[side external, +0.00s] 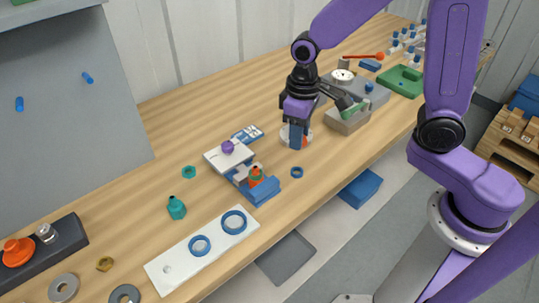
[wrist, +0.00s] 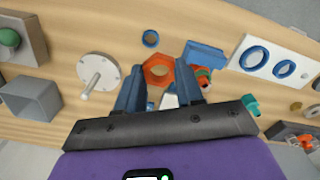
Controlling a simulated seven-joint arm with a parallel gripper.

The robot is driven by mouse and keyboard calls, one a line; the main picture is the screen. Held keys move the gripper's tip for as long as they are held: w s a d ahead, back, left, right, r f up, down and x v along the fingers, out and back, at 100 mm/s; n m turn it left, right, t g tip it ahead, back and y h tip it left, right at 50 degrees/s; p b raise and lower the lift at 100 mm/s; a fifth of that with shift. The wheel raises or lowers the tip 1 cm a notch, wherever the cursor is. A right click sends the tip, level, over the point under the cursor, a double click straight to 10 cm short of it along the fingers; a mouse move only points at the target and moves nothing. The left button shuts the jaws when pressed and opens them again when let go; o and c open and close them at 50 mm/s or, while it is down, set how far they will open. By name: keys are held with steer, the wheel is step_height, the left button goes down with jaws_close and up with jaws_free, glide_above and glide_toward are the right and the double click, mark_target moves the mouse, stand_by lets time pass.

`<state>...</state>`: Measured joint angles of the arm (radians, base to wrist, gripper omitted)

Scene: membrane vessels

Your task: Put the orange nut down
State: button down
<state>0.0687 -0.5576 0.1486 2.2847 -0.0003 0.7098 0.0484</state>
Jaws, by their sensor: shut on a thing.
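My gripper (wrist: 156,90) is shut on the orange nut (wrist: 158,70), a hexagonal ring held between the blue fingertips in the wrist view. In the side external view my gripper (side external: 296,136) points down in front of a round white flange (side external: 284,137), and the nut is mostly hidden behind the fingers. The wrist view shows the flange (wrist: 98,66) with a pale rod, left of my fingers. The nut's height above the table is hard to tell. A blue vise-like fixture (side external: 264,192) holds an orange and green piece (side external: 256,177), to the gripper's lower left.
A small blue ring (side external: 297,172) lies near the table's front edge. A white plate (side external: 175,268) carries two larger blue rings. A grey open box (side external: 346,122) stands right of the gripper.

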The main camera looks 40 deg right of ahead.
steer(key=s+d+n, duration=0.1)
steer(key=s+d, duration=0.2)
steer(key=d, duration=0.1)
glide_above(271, 156)
steer(key=s, duration=0.1)
steer(key=f, duration=0.7)
steer(key=shift+s+d+f, duration=0.1)
steer(key=shift+d+f, duration=0.1)
steer(key=shift+f, duration=0.2)
steer(key=shift+w+a+f, duration=0.2)
steer(key=shift+w+f, duration=0.55)
steer(key=shift+f, duration=1.55)
steer(key=shift+f, duration=0.2)
steer(key=c, duration=0.7)
jaws_free()
